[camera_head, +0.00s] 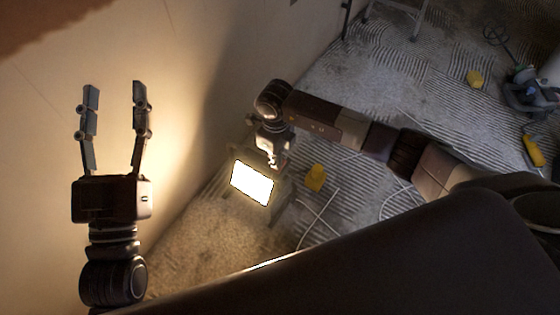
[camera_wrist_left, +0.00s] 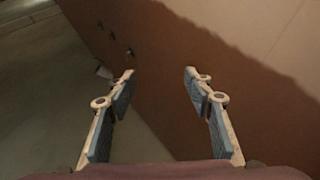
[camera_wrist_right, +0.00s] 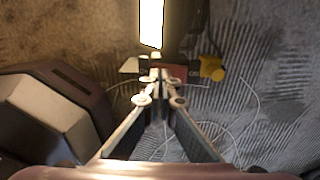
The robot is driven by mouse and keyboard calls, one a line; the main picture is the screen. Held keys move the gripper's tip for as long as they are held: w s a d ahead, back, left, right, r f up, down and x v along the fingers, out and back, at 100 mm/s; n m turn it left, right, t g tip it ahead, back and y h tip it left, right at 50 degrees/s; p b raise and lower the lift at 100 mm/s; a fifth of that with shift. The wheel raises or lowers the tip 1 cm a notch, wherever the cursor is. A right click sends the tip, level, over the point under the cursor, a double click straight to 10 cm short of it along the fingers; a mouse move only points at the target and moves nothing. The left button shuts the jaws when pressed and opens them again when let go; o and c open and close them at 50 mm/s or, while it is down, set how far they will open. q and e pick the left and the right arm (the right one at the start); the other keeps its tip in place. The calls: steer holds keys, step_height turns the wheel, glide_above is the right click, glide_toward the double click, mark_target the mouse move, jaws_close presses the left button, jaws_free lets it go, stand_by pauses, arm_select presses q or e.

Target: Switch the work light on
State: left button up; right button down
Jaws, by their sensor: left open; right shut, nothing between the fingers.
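The work light (camera_head: 252,183) stands on the floor near the wall, and its panel glows bright white. Its lit panel also shows at the top of the right wrist view (camera_wrist_right: 151,22). My right gripper (camera_head: 272,160) is shut and empty, close behind the top of the light in the head view. In the right wrist view its fingertips (camera_wrist_right: 158,80) meet just below the lit panel, beside a small red part (camera_wrist_right: 178,74); I cannot tell whether they touch it. The light's switch is not clearly visible. My left gripper (camera_head: 114,90) is open and empty beside the wall.
A yellow object (camera_head: 316,178) is on the floor right of the light, with pale cables (camera_head: 318,218) nearby. The plaster wall (camera_head: 190,60) borders the left side.

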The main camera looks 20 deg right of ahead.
steer(key=shift+r+p, duration=0.35)
steer(key=shift+r, duration=0.1)
steer(key=shift+r+p, duration=0.3)
steer(key=shift+r, duration=0.1)
steer(key=shift+r+p, duration=0.35)
arm_select(q)
steer(key=shift+a+f+g+y, duration=1)
steer(key=shift+f+g, duration=2.4)
steer(key=shift+f, duration=3.15)
arm_select(e)
steer(key=shift+r+p, duration=0.3)
steer(key=shift+r, duration=0.1)
steer(key=shift+r+p, duration=0.3)
steer(key=shift+r, duration=0.05)
steer(key=shift+r+p, duration=0.3)
steer(key=shift+r, duration=0.1)
steer(key=shift+r+p, duration=0.3)
steer(key=shift+r, duration=0.05)
arm_select(q)
steer(key=s+a+f+g+y, duration=0.2)
steer(key=s+f+g, duration=0.4)
steer(key=f, duration=0.5)
steer(key=shift+s+a+n, duration=0.25)
steer(key=shift+a+n, duration=0.05)
steer(key=shift+a, duration=0.1)
arm_select(e)
steer(key=shift+r, duration=0.3)
